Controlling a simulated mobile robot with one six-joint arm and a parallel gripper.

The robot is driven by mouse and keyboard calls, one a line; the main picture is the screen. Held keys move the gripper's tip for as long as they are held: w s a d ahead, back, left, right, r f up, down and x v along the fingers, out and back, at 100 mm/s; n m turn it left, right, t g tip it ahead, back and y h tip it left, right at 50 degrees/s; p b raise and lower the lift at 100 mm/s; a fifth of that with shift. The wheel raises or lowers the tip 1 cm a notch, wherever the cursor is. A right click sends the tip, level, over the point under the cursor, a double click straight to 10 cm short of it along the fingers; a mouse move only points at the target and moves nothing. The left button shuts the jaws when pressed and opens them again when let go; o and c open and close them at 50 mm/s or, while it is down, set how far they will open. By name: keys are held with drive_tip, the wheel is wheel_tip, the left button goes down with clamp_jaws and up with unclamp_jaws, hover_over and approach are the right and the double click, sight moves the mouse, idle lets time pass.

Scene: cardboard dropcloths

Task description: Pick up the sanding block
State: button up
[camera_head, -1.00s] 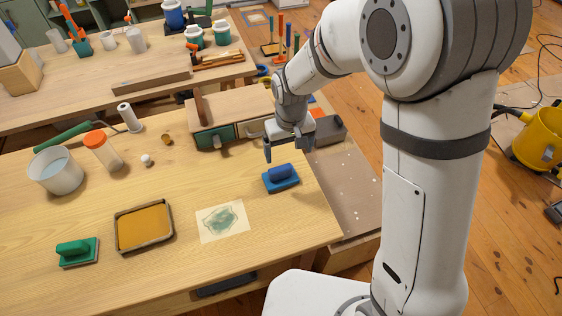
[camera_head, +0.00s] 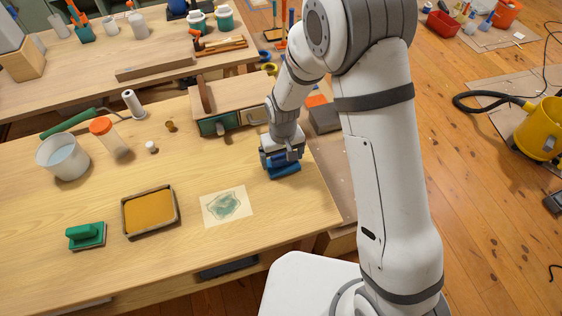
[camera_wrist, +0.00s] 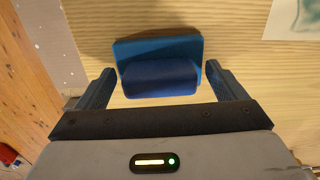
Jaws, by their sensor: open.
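A blue sanding block (camera_head: 284,170) with a darker blue rounded handle lies on the wooden workbench, near its right edge. In the wrist view the sanding block (camera_wrist: 158,66) sits between the two fingers, with a gap on each side. My gripper (camera_head: 281,160) is open, pointing down right over the block, and hides part of it in the head view. In the wrist view my gripper (camera_wrist: 165,88) shows both fingers spread around the handle. A second, green block (camera_head: 86,236) of similar shape lies at the bench's front left.
A tray of ochre material (camera_head: 150,211) and a stained paper sheet (camera_head: 226,205) lie left of the blue block. A wooden box with drawers (camera_head: 232,103) stands close behind my gripper. A white pot (camera_head: 62,158) and an orange-capped jar (camera_head: 108,137) stand farther left.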

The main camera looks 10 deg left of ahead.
sight(282, 156)
drive_tip(key=shift+c, duration=0.5)
drive_tip(key=c, duration=1)
wheel_tip(282, 156, up, 10)
drive_tip(key=shift+r+b, duration=0.1)
drive_tip(key=shift+b, duration=0.6)
